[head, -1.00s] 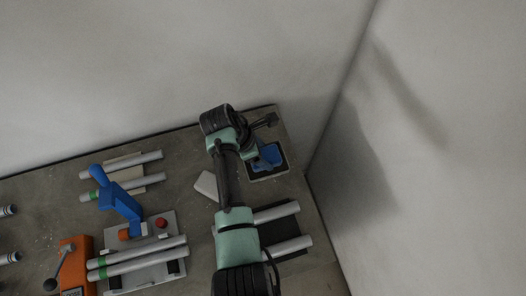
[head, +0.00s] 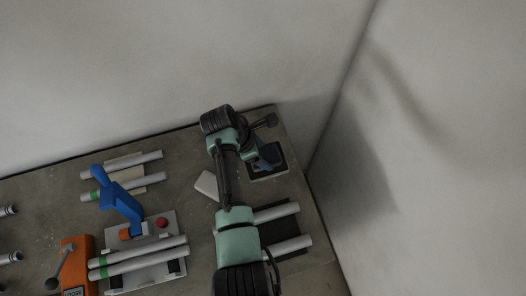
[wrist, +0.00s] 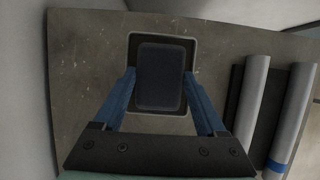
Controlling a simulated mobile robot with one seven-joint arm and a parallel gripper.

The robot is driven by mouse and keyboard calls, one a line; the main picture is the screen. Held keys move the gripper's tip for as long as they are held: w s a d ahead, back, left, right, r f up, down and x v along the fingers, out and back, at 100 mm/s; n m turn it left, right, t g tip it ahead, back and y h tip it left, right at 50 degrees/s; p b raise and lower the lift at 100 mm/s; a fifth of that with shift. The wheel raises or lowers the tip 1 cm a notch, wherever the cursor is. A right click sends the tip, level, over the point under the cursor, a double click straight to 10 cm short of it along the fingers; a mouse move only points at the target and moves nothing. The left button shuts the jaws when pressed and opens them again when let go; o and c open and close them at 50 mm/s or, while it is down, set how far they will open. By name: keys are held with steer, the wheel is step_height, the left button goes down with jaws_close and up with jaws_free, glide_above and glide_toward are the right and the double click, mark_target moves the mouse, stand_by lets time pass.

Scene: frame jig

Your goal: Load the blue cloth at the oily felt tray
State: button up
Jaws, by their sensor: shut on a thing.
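The felt tray (head: 284,166) lies at the far right corner of the bench; its pale rim shows in the wrist view (wrist: 163,36). My gripper (wrist: 160,77) points down over it, with one blue finger on each side of a dark blue-grey rectangular pad, which I take for the cloth (wrist: 161,88). The fingers are shut on it. The pad covers most of the felt; I cannot tell whether it presses on the felt or hangs just above. In the head view my gripper (head: 263,154) is at the tray, partly hidden by my wrist.
Silver bars (head: 276,213) on a black base lie in front of the tray. A pale block (head: 206,185) lies left of my arm. Further left are a blue clamp (head: 121,198), more bars (head: 145,252) and an orange box (head: 76,255). Walls stand behind and right.

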steer(key=shift+s+f, duration=0.1)
step_height(320, 180, up, 7)
steer(key=p, duration=0.7)
steer(key=shift+p, duration=0.3)
stand_by(0.8)
